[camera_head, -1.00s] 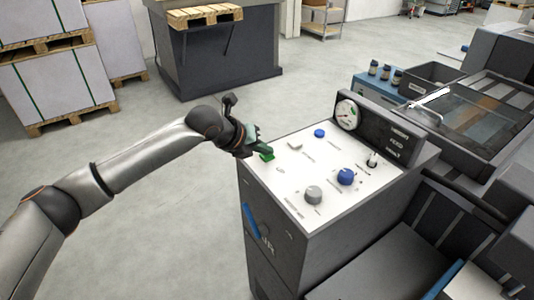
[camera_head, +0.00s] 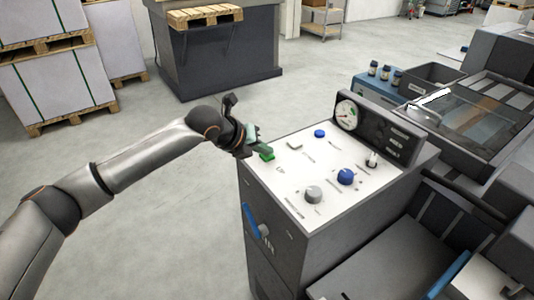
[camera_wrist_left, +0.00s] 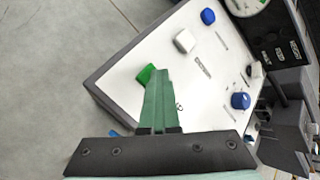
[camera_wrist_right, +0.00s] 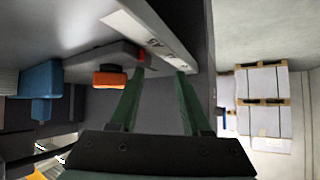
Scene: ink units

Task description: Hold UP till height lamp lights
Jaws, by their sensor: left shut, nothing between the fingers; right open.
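The white sloping control panel (camera_head: 297,187) stands at the right of centre in the head view. A green button (camera_wrist_left: 146,74) is at its near left edge, beside a printed label that looks like "UP". My left gripper (camera_head: 262,152) is shut and empty, with its green fingertips (camera_wrist_left: 159,74) at the green button. I cannot tell whether they press it. The upright dark strip (camera_head: 385,131) behind the panel bears a round gauge and several small labelled windows; none looks clearly lit. My right gripper (camera_wrist_right: 160,72) shows only in the right wrist view, open and empty.
The panel also bears a white button (camera_head: 295,146), a blue button (camera_head: 319,133), a grey knob (camera_head: 313,194), a blue knob (camera_head: 346,176) and a toggle switch (camera_head: 372,159). Machinery stands to the right. The floor left of the cabinet is clear.

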